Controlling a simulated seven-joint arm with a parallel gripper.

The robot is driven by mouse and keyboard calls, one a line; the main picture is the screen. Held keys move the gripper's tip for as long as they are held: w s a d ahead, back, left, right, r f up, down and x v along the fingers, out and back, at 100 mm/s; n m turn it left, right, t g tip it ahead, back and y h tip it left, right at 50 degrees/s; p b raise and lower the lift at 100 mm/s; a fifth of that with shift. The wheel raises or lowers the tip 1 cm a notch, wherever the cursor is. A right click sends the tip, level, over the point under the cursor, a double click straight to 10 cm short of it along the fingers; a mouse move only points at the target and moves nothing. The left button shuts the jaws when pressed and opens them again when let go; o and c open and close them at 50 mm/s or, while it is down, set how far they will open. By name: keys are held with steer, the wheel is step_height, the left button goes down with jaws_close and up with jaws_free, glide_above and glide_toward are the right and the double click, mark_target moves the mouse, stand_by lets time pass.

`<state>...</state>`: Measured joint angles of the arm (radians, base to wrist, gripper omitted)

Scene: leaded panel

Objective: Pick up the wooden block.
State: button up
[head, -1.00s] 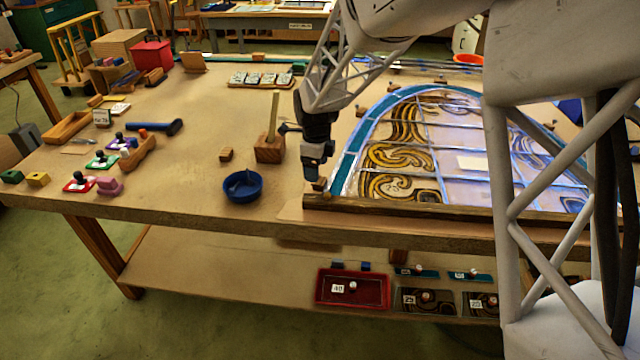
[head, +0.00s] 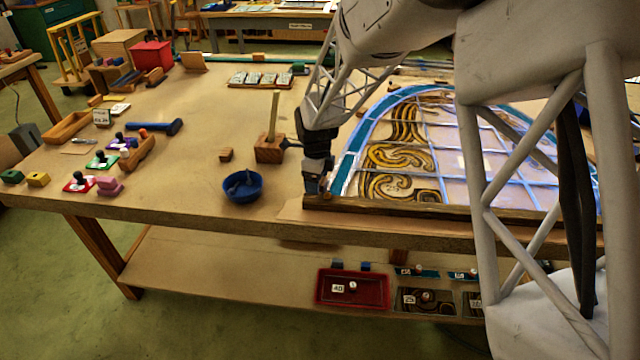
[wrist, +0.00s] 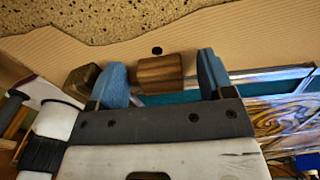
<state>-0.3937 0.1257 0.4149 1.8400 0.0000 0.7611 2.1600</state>
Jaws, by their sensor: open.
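In the wrist view a brown wooden block (wrist: 159,73) lies between the two blue fingertips of my gripper (wrist: 163,77). A gap shows between the block and the right fingertip, and a narrower one on the left. The gripper is open and not closed on it. In the head view my gripper (head: 316,184) points down at the left front corner of the leaded panel (head: 455,150); the block there is mostly hidden by the fingers. A second brown wooden piece (wrist: 82,82) sits just outside the left fingertip in the wrist view.
A dark wooden bar (head: 400,207) runs along the panel's front edge. A wooden holder with an upright stick (head: 268,152), a blue bowl (head: 242,187) and a small wooden cube (head: 226,155) stand to the left. Bare tabletop (head: 200,120) lies beyond them.

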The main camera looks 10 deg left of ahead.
steer(key=shift+c, duration=0.4)
steer(key=c, duration=0.9)
step_height(320, 180, up, 10)
stand_by(0.5)
